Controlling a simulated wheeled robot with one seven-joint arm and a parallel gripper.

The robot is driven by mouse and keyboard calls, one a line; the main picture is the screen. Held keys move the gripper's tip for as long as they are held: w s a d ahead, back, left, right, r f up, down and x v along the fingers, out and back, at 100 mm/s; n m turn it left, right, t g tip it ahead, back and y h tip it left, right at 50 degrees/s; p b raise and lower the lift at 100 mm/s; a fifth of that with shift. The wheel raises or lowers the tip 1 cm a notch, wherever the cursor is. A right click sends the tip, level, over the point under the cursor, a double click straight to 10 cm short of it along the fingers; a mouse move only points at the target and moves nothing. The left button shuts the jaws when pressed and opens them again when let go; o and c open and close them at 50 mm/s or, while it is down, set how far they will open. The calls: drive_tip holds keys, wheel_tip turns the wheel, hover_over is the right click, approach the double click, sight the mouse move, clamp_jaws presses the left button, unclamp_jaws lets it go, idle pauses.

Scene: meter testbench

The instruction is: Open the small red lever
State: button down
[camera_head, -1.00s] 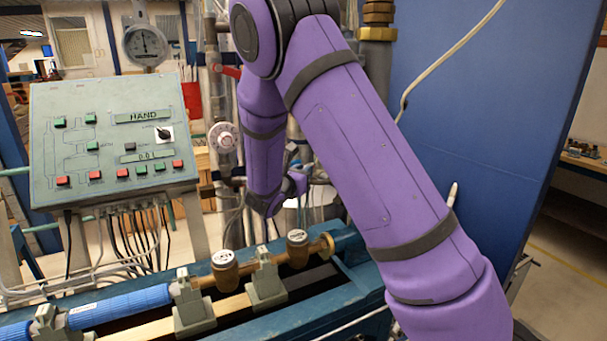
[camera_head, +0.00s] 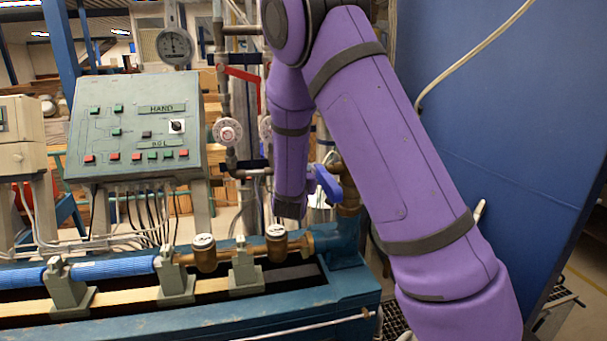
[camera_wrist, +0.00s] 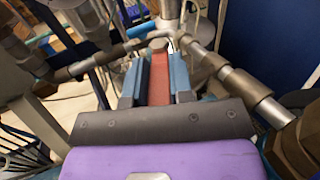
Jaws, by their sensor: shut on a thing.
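In the wrist view, the small red lever (camera_wrist: 159,84) is a flat red bar lying lengthwise between the two blue fingers of my gripper (camera_wrist: 160,66). The fingers are closed along both its sides. The lever's far end sits by a grey metal pipe (camera_wrist: 125,50). Its near end is hidden behind the dark gripper body. In the head view my purple arm blocks the gripper, and I cannot make out the held lever there.
Grey pipes with brown fittings (camera_wrist: 250,93) surround the gripper closely. In the head view, a red bar (camera_head: 241,73) and a blue valve handle (camera_head: 328,183) show near the pipes. A control panel (camera_head: 135,125) and blue bench (camera_head: 350,292) stand nearby. A blue wall (camera_head: 490,120) stands right.

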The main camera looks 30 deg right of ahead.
idle(0.4)
drive_tip(key=c, duration=1)
unclamp_jaws()
drive_tip(key=v, duration=1.1)
drive_tip(key=shift+w, duration=0.1)
